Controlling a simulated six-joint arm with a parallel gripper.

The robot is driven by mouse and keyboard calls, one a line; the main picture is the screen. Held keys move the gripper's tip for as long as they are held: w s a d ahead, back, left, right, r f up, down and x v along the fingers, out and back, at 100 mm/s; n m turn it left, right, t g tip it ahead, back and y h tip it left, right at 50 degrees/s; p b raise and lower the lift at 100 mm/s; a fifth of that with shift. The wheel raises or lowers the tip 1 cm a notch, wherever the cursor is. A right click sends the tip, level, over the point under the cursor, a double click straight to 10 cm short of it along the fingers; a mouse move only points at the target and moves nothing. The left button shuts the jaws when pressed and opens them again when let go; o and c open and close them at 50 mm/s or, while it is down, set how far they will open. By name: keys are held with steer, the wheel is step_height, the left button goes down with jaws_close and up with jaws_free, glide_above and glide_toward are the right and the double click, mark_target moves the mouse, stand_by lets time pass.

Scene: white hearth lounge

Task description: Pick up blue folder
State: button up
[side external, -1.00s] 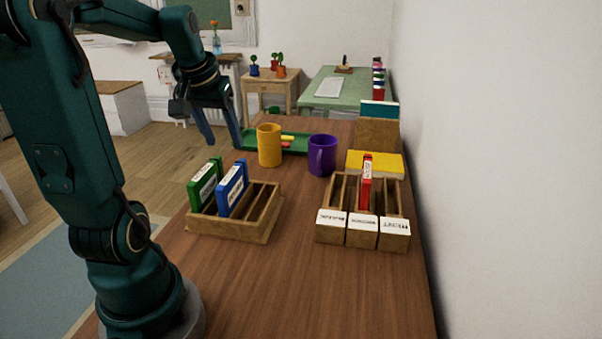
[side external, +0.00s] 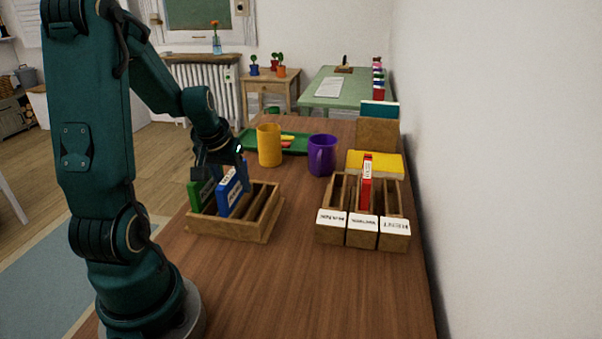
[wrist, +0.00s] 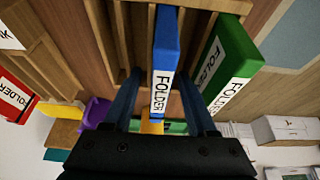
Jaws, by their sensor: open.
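The blue folder (side external: 232,191) stands upright in a slot of the left wooden rack (side external: 262,231), beside the green folder (side external: 201,194). My gripper (side external: 222,165) is low over this rack, at the tops of the folders. In the wrist view the blue folder (wrist: 166,55) with its white label lies between the two blue fingers of my open gripper (wrist: 160,76). The green folder (wrist: 226,62) is just outside the right finger. I cannot tell whether either finger touches a folder.
A second wooden rack (side external: 333,233) with a red folder (side external: 367,180) stands to the right. An orange mug (side external: 269,146), a purple mug (side external: 321,155) and a green tray (side external: 294,152) are behind. The front of the table (side external: 310,300) is clear.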

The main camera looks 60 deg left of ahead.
steer(key=shift+w+f, duration=0.1)
steer(key=shift+f, duration=0.2)
steer(key=shift+f, duration=0.2)
stand_by(0.5)
jaws_close()
steer(key=shift+a, duration=0.1)
stand_by(1.3)
